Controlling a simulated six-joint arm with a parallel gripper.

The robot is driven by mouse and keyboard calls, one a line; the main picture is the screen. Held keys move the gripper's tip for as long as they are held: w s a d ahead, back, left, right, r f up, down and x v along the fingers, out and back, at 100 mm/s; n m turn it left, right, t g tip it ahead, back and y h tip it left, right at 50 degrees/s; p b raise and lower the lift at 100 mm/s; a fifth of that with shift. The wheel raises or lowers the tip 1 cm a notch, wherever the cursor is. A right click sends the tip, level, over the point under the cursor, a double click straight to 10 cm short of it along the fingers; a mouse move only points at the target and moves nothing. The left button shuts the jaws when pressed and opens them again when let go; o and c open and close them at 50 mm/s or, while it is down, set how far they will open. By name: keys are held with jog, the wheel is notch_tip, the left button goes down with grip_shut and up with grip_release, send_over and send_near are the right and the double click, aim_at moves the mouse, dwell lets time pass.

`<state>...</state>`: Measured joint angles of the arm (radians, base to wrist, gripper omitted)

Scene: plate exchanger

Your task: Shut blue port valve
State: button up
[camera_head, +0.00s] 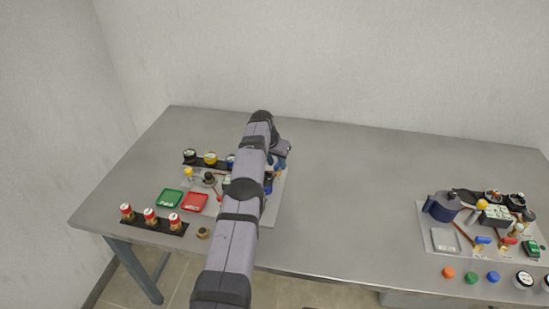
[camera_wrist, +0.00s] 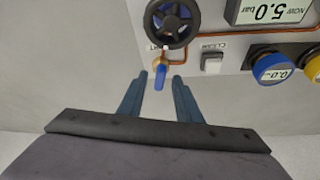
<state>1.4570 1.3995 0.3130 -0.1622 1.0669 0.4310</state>
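The blue valve handle (camera_wrist: 160,78) shows in the wrist view, hanging from a brass fitting (camera_wrist: 162,60) below a black handwheel. Its lever points toward my gripper. My gripper (camera_wrist: 161,80) is open, with one finger on each side of the blue handle's lower end. A gap shows on both sides, and I cannot tell how deep the handle sits between the fingers. In the head view my arm covers much of the left panel (camera_head: 249,213), and the fingertips and blue handle cannot be made out clearly.
The black handwheel (camera_wrist: 168,22), a white button (camera_wrist: 212,62), a 5.0 bar display (camera_wrist: 270,11) and a blue gauge (camera_wrist: 271,69) are close by. Green (camera_head: 169,199) and red (camera_head: 195,202) trays lie left of my arm. A second panel (camera_head: 444,239) stands right; the table between is clear.

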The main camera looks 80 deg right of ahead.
jog(key=shift+r, duration=0.1)
jog(key=shift+b+v, duration=1.9)
jog(key=shift+v, duration=1.6)
